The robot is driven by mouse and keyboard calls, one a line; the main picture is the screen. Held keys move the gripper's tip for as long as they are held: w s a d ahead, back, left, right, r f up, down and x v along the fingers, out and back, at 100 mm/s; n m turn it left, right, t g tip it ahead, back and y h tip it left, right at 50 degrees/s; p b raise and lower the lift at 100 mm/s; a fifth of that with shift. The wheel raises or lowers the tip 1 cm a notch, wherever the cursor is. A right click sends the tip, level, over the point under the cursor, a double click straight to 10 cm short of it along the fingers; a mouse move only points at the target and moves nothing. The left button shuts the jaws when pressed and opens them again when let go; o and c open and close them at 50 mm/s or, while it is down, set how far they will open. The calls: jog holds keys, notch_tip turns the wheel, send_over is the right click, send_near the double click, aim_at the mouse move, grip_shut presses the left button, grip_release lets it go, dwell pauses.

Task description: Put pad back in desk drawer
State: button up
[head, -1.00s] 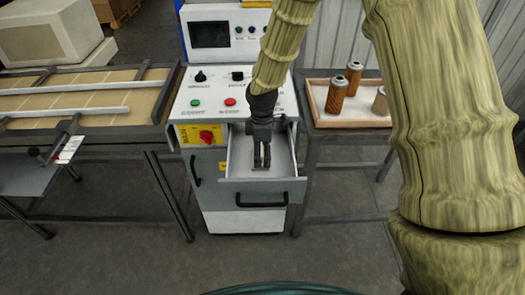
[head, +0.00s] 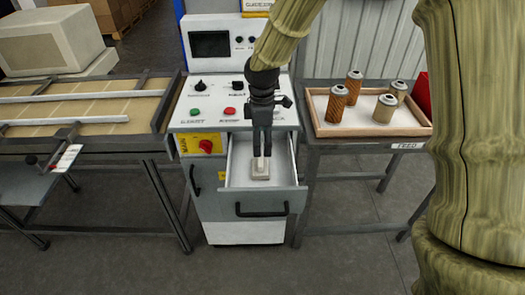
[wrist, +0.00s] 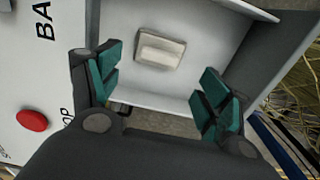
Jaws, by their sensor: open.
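The pad (head: 260,170) is a small pale block lying on the floor of the open desk drawer (head: 238,150), near its front. In the wrist view the pad (wrist: 160,50) lies flat, apart from the fingers. My gripper (head: 262,150) points down over the drawer, above the pad. In the wrist view my gripper (wrist: 165,90) is open, its green-padded fingers wide apart with nothing between them. The drawer front has a black handle (head: 262,210).
The grey control cabinet (head: 205,105) has buttons and a red knob (head: 206,146). A feed tray (head: 375,131) with several filter cartridges stands on the right table. A left bench (head: 75,130) carries rails. The floor in front is clear.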

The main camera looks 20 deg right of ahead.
jog(key=shift+r, duration=1.65)
